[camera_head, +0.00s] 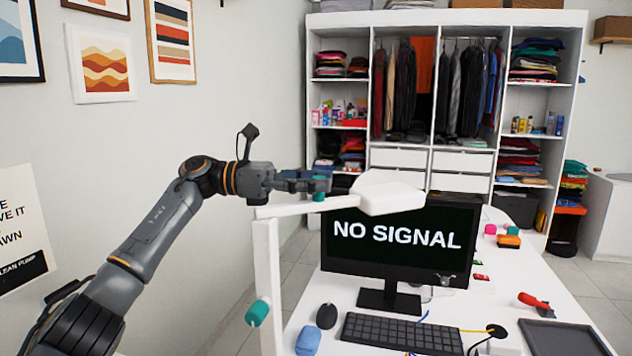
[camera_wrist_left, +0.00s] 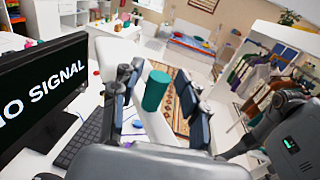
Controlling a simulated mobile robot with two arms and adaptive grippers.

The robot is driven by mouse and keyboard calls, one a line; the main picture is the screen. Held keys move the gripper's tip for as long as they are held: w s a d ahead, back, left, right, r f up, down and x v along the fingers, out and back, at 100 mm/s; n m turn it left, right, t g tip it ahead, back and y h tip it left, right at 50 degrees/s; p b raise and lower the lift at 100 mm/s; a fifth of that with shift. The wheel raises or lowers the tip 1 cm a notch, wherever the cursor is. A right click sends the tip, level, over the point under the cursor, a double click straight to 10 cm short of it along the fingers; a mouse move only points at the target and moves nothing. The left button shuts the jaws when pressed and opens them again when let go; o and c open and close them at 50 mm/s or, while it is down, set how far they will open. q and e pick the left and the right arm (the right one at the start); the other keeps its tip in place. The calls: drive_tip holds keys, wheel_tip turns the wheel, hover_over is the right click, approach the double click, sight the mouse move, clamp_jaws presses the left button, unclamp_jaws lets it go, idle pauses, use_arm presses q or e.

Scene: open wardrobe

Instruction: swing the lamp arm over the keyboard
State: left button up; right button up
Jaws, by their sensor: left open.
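The white desk lamp has an upright post (camera_head: 268,285), a horizontal arm (camera_head: 300,208) and a flat white head (camera_head: 390,193) in front of the monitor's top edge. A green cylindrical grip (camera_head: 318,188) stands up at the lamp arm. My left gripper (camera_head: 325,184) is at this grip. In the left wrist view, the green grip (camera_wrist_left: 156,90) stands between the two spread fingers (camera_wrist_left: 158,100), with gaps on both sides. The black keyboard (camera_head: 400,333) lies on the desk below the monitor, right of the lamp post. My right gripper is not in view.
The monitor (camera_head: 400,242) reading "NO SIGNAL" stands close behind the lamp head. A dark mouse (camera_head: 326,316), a blue item (camera_head: 308,340), a red-handled tool (camera_head: 534,301) and a dark tray (camera_head: 563,338) lie on the desk. An open wardrobe (camera_head: 440,145) stands behind.

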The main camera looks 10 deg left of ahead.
use_arm(q)
drive_tip(key=shift+d, duration=0.1)
drive_tip(key=shift+a, duration=0.2)
drive_tip(key=s+a, duration=0.1)
drive_tip(key=a, duration=1.1)
drive_tip(key=shift+s, duration=0.3)
